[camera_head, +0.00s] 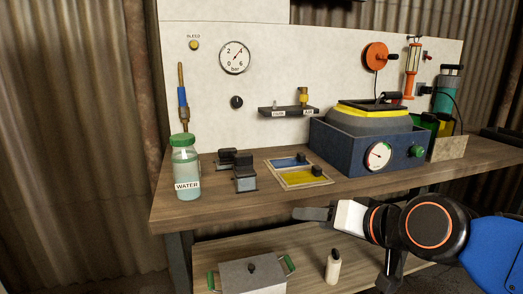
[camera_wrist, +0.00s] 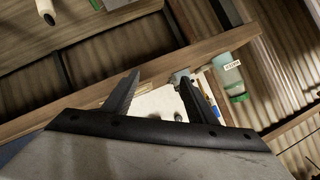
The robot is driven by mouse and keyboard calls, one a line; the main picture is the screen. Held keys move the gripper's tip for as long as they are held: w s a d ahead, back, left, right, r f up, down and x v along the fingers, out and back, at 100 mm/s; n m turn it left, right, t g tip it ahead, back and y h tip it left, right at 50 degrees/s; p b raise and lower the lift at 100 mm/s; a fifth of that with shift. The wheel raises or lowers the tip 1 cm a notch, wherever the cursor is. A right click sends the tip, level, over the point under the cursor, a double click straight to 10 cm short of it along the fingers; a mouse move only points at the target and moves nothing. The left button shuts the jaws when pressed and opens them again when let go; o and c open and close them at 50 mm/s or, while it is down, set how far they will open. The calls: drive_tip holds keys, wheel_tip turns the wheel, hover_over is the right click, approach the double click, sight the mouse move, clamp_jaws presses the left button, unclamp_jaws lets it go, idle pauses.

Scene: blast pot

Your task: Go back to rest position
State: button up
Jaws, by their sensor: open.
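My gripper (camera_head: 314,213) is in front of the workbench's front edge, a little below the worktop and above the lower shelf in the head view. In the wrist view my gripper (camera_wrist: 160,88) shows two dark fingers spread apart, with nothing held between them. The workbench (camera_head: 215,212) has a wooden top. The blast pot (camera_head: 370,120), grey with a yellow band, sits in a dark blue housing with a gauge, at the right of the bench and apart from my gripper.
A water jar (camera_head: 186,168) stands at the bench's left corner; it also shows in the wrist view (camera_wrist: 230,75). Dark blocks (camera_head: 244,178) and a blue-and-yellow tray (camera_head: 300,181) are on the worktop. A grey box (camera_head: 252,275) and white bottle (camera_head: 333,267) stand on the lower shelf.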

drive_tip(key=s+d+f+g+h, duration=0.3)
drive_tip(key=s+d+f, duration=0.2)
drive_tip(key=d+f, duration=0.2)
drive_tip(key=s+d+f+g+h, duration=0.2)
drive_tip(key=s+d+f, duration=0.3)
drive_tip(key=d, duration=0.5)
wheel_tip(320, 180, down, 2)
drive_tip(key=shift+s+f+n+g+h, duration=0.1)
drive_tip(key=shift+s+n+g+h, duration=0.25)
drive_tip(key=shift+h, duration=0.45)
